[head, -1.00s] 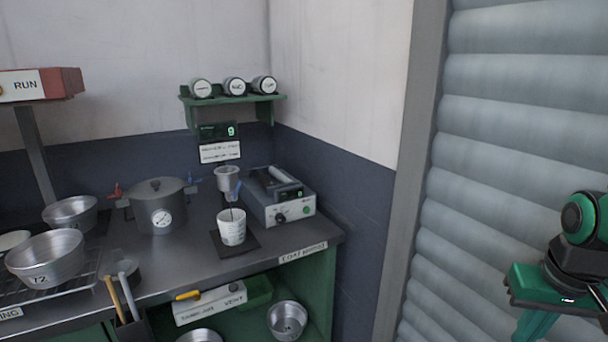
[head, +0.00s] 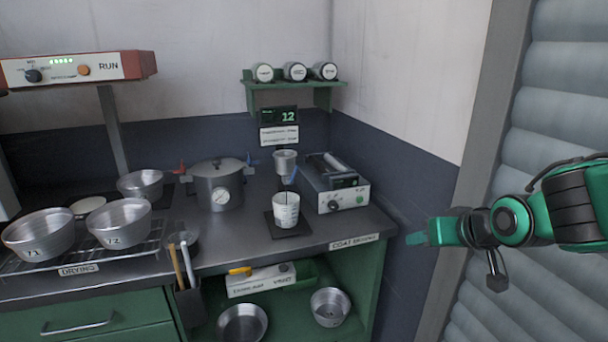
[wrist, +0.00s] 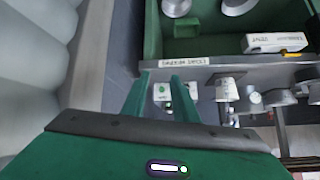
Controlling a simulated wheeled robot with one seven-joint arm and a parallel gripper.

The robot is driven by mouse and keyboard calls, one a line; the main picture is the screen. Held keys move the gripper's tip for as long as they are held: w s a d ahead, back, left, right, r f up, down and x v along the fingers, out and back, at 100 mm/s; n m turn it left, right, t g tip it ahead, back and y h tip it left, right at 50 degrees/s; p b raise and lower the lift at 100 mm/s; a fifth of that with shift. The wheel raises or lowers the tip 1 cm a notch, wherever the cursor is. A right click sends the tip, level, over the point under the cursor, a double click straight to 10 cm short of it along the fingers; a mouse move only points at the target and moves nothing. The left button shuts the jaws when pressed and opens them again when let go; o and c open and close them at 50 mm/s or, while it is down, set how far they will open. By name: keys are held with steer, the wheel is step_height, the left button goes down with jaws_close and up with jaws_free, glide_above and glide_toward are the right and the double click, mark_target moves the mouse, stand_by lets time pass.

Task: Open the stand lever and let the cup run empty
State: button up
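A small metal cup (head: 285,160) sits on a stand at the back of the counter. A blue lever (head: 290,176) shows just under it, angled down. A white beaker (head: 286,210) stands upright below on a dark square pad (head: 272,226). A thin dark line shows between cup and beaker; I cannot tell whether it is liquid. The display (head: 280,116) above reads 12. My gripper (head: 412,238) is in the air to the right of the counter, apart from the cup and lever. In the wrist view its two green fingers (wrist: 162,84) are spread with nothing between them.
A grey device (head: 335,185) stands right of the cup. A lidded pot (head: 217,187) with red and blue handles is to the left. Metal pans (head: 120,222) rest on a drying rack. A ribbed shutter (head: 570,100) is behind my arm. The counter's front right corner is bare.

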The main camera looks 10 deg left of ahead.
steer(key=w+a+r+n+t+y, duration=0.1)
steer(key=w+a+r+y, duration=0.1)
steer(key=a, duration=0.5)
steer(key=w+a+r+t+y, duration=0.1)
steer(key=w+a+r+y, duration=0.1)
steer(key=a, duration=0.5)
steer(key=t+y, duration=0.3)
steer(key=y, duration=0.1)
glide_toward(294, 174)
steer(key=r+x, duration=0.1)
steer(key=x, duration=0.7)
steer(key=shift+w+d, duration=0.2)
steer(key=shift+w, duration=0.25)
